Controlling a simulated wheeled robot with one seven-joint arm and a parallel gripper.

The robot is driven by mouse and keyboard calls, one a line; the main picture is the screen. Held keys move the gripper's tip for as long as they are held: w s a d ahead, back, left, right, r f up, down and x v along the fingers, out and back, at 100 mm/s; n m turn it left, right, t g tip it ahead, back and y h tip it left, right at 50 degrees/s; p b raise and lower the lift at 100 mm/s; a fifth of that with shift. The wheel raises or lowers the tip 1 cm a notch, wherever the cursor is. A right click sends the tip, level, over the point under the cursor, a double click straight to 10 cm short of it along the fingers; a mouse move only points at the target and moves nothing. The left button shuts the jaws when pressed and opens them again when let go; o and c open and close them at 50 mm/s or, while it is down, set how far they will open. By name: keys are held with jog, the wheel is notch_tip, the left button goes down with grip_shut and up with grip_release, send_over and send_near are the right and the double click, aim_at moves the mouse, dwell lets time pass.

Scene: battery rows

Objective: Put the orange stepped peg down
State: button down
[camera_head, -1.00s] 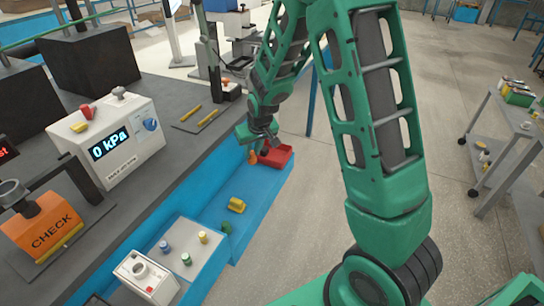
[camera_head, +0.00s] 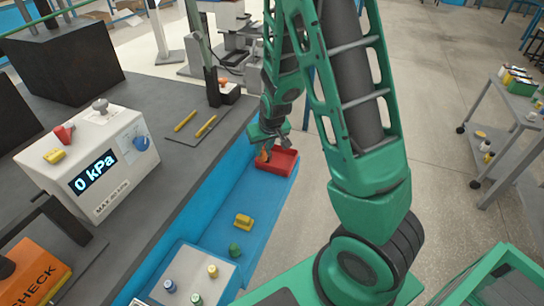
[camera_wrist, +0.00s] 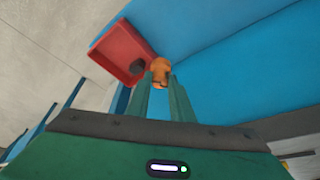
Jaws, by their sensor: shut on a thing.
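My gripper (camera_head: 266,148) is shut on the orange stepped peg (camera_head: 263,156), which hangs below the fingers at the far end of the blue shelf (camera_head: 262,196). In the wrist view the peg (camera_wrist: 161,70) sits between the two green fingertips, with its lower part hidden by them. A red open tray (camera_head: 288,164) lies just right of the peg in the head view. In the wrist view the tray (camera_wrist: 104,50) is to the left of the peg. I cannot tell whether the peg touches the shelf.
A yellow block (camera_head: 243,222) and a green piece (camera_head: 235,250) lie nearer on the blue shelf. Bare shelf lies between the yellow block and the tray.

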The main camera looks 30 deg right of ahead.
jog(key=shift+w+d+f, duration=0.55)
jog(key=shift+d+f, duration=1.25)
jog(key=shift+d, duration=0.1)
jog(key=shift+w+d+f, duration=0.55)
jog(key=shift+d+f, duration=1.25)
jog(key=shift+d, duration=0.05)
jog(key=shift+w+d+f, duration=0.55)
jog(key=shift+d+f, duration=1.25)
jog(key=shift+d, duration=0.1)
jog(key=c, duration=1.6)
grip_release()
jog(key=shift+f, duration=0.15)
jog(key=shift+o, duration=0.2)
jog(key=v, duration=1.2)
jog(key=s+a+r+m+g, duration=0.1)
jog(key=s+r, duration=0.5)
jog(key=s, duration=0.4)
jog(key=s+a+r+m+g, duration=0.2)
jog(key=s+r, duration=0.5)
jog(key=s, duration=0.4)
jog(key=s+a+r+m+g, duration=0.1)
jog(key=s+r+m, duration=0.1)
jog(key=s+r, duration=0.4)
jog(key=s, duration=0.4)
jog(key=shift+s+r+g+y, duration=0.15)
jog(key=shift+r+g+y, duration=0.15)
jog(key=shift+r, duration=0.05)
